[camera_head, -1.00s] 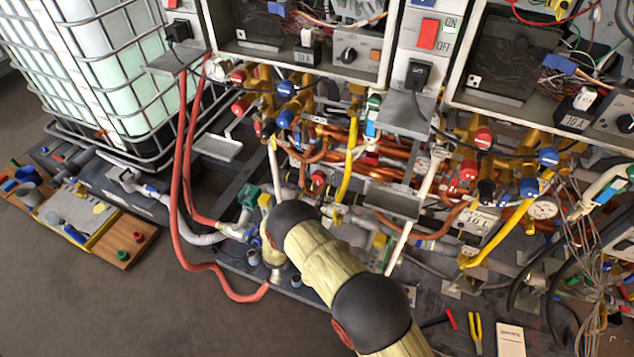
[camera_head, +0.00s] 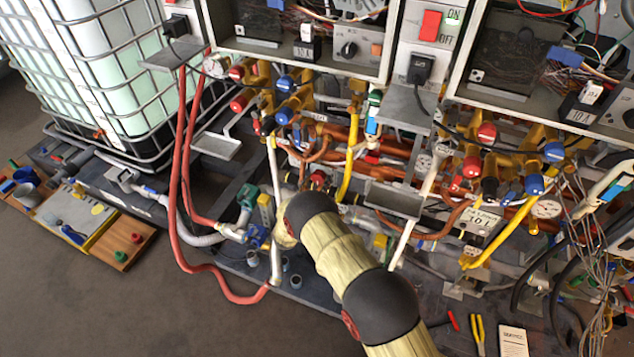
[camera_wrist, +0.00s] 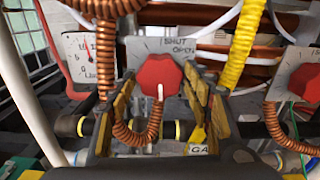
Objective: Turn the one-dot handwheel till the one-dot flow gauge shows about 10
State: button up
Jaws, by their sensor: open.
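In the wrist view a red handwheel (camera_wrist: 158,76) with a white mark sits in front of a grey plate (camera_wrist: 190,50) lettered SHUT and OPEN. My gripper (camera_wrist: 159,84) is open, with one finger on each side of this wheel. I cannot tell whether either finger touches it. A white dial gauge (camera_wrist: 78,55) with a dark red needle stands left of the plate; its reading is too small to be sure of. No dot marking on the wheel or gauge is legible. In the head view my arm hides the gripper's fingers.
A second red handwheel (camera_wrist: 305,82) with its own plate is at the right. A coiled copper tube (camera_wrist: 140,130) hangs below the near wheel, and a yellow hose (camera_wrist: 242,45) runs beside its plate. In the head view a red hose (camera_head: 180,190) loops left of my arm.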

jog(key=shift+c, duration=0.8)
jog(key=c, duration=0.7)
jog(key=m+b, duration=0.2)
jog(key=m, duration=0.1)
jog(key=shift+a+b, duration=0.1)
jog(key=shift+b, duration=0.25)
jog(key=shift+m+b, duration=0.8)
jog(key=shift+m, duration=0.8)
jog(key=o, duration=0.9)
jog(key=shift+c, duration=0.2)
